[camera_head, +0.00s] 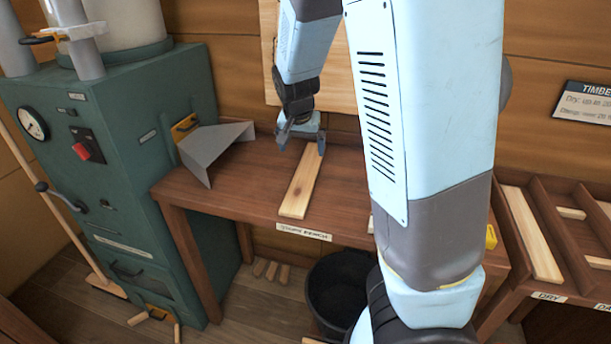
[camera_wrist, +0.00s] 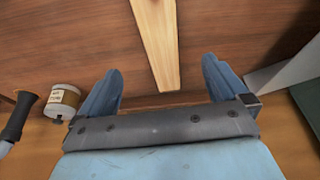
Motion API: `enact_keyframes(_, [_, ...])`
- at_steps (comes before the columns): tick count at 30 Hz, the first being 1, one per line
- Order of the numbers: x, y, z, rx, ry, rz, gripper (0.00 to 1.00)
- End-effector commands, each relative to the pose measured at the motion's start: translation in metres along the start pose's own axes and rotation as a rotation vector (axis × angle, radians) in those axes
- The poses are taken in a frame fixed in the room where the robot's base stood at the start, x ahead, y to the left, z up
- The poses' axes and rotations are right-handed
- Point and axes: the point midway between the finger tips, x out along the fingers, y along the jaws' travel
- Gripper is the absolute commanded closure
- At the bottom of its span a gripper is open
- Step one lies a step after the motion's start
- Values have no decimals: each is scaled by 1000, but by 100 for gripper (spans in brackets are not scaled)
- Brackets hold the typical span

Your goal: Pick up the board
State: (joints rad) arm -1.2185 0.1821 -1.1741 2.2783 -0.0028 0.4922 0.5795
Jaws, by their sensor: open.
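The board (camera_head: 301,188) is a pale, narrow wooden plank lying flat on the brown bench (camera_head: 237,190). It runs from the bench's front edge back towards my gripper. My gripper (camera_head: 302,143) is at the board's far end, with its jaws open and empty. In the wrist view the board (camera_wrist: 158,40) reaches down from the top edge to between the fingers of my gripper (camera_wrist: 160,88), with a gap on both sides. Whether the fingers are above the board or level with it is hard to tell.
A green machine (camera_head: 110,150) with a grey metal chute (camera_head: 215,148) stands left of the bench. A dark bucket (camera_head: 340,290) is below. A rack (camera_head: 540,240) holding pale wood stands at right. A labelled jar (camera_wrist: 63,99) shows in the wrist view.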

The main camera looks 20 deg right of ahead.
Motion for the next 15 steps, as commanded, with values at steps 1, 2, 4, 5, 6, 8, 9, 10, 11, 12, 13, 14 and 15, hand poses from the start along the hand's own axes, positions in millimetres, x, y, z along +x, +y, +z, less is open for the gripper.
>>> enact_keyframes(1, [0,-4,-2,-1,16,10,0])
enact_keyframes(2, [0,-5,-3,1,24,13,0])
enact_keyframes(4, [0,-7,-5,6,39,19,0])
enact_keyframes(5, [0,-8,-6,7,43,21,0])
enact_keyframes(6, [0,-9,-7,9,48,22,0])
enact_keyframes(8, [1,-9,-8,11,51,24,0])
enact_keyframes(9, [2,-9,-8,12,52,24,0])
enact_keyframes(10, [4,-9,-8,13,52,24,0])
enact_keyframes(11, [5,-8,-8,13,52,25,0])
enact_keyframes(12, [8,-8,-8,12,51,26,0])
enact_keyframes(13, [10,-8,-8,11,51,26,0])
enact_keyframes(14, [12,-8,-8,13,51,26,0])
enact_keyframes(15, [14,-8,-8,13,51,25,0])
